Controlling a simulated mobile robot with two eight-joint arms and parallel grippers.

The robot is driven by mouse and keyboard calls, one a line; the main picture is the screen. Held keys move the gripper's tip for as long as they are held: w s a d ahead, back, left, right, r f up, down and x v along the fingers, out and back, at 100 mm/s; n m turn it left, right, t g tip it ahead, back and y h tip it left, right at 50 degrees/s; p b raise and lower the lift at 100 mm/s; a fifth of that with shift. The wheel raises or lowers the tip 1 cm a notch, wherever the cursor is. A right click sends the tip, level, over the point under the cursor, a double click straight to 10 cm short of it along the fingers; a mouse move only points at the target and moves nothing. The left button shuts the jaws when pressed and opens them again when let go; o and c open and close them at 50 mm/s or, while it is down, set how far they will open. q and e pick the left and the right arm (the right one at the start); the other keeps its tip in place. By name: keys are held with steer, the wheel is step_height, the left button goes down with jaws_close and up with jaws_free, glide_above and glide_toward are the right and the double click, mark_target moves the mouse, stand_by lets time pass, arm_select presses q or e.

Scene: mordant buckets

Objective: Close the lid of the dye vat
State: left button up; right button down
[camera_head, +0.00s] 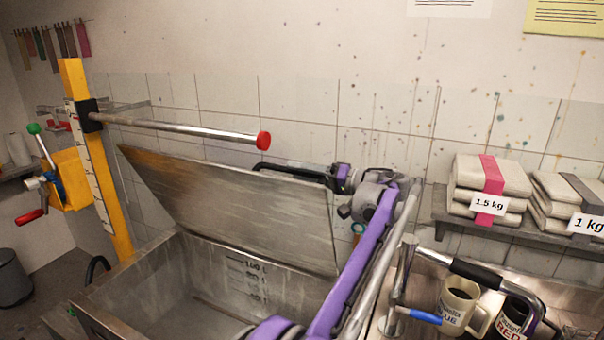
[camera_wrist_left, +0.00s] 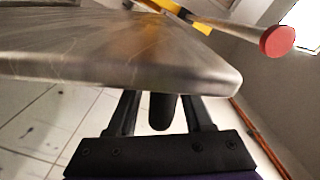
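The dye vat (camera_head: 100,309) is a steel tub with its inside open to view and volume marks on the back wall. Its steel lid (camera_head: 225,205) stands raised and tilted back in the head view. A black bar handle (camera_head: 285,169) runs along the lid's upper edge. My left gripper (camera_head: 331,177) is at the handle's right end, behind the lid. In the left wrist view its two fingers (camera_wrist_left: 162,105) are apart, with the dark handle (camera_wrist_left: 162,112) between them and gaps on both sides. The lid (camera_wrist_left: 120,55) hides the fingertips. My right gripper is not in view.
A yellow post (camera_head: 95,170) carries a steel bar with a red end (camera_head: 263,140) above the lid. Mugs (camera_head: 458,303) stand at the lower right near a blue-handled lever (camera_head: 425,317). A shelf (camera_head: 480,230) with labelled cloth stacks is on the wall.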

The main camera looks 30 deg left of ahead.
arm_select(q)
jaws_close()
stand_by(1.2)
